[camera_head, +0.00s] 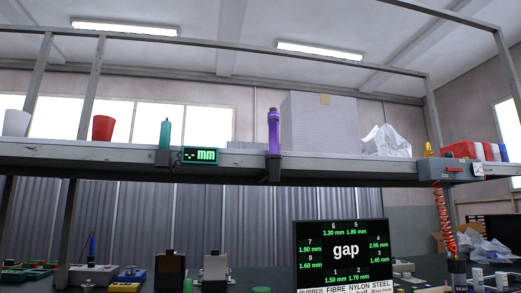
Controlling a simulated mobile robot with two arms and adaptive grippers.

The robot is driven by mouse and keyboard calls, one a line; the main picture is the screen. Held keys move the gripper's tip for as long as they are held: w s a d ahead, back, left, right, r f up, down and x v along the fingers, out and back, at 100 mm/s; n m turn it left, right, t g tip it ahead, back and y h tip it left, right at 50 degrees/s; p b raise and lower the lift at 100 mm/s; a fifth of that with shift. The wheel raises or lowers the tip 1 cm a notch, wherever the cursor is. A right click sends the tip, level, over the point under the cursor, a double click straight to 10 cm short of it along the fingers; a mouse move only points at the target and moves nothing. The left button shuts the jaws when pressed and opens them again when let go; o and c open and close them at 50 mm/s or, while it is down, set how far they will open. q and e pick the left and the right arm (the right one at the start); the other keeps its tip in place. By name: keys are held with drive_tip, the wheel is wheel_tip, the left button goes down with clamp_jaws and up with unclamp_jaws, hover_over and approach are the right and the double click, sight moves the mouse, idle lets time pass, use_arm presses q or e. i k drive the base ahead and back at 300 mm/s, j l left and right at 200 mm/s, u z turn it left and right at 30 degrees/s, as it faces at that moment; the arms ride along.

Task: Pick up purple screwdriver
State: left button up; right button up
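A purple screwdriver-like tool (273,130) stands upright at the front edge of the raised shelf. Its lower end goes into a dark holder (273,169) fixed to the shelf edge, so that part is hidden. A similar teal tool (165,134) stands upright in another holder farther left. Neither of my grippers is in view, and nothing touches the purple tool.
The grey shelf (340,173) spans the view, bearing cups, a large white box (320,120) behind the purple tool, and a crumpled bag (386,140). A small "mm" display (201,156) sits at its edge.

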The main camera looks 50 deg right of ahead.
sight(272, 117)
drive_tip(key=z, duration=0.4)
drive_tip(key=j+z, duration=0.1)
drive_tip(key=z, duration=0.3)
drive_tip(key=k+z, duration=0.1)
drive_tip(key=z, duration=0.7)
drive_tip(key=i+z, duration=0.2)
drive_tip(key=k, duration=0.05)
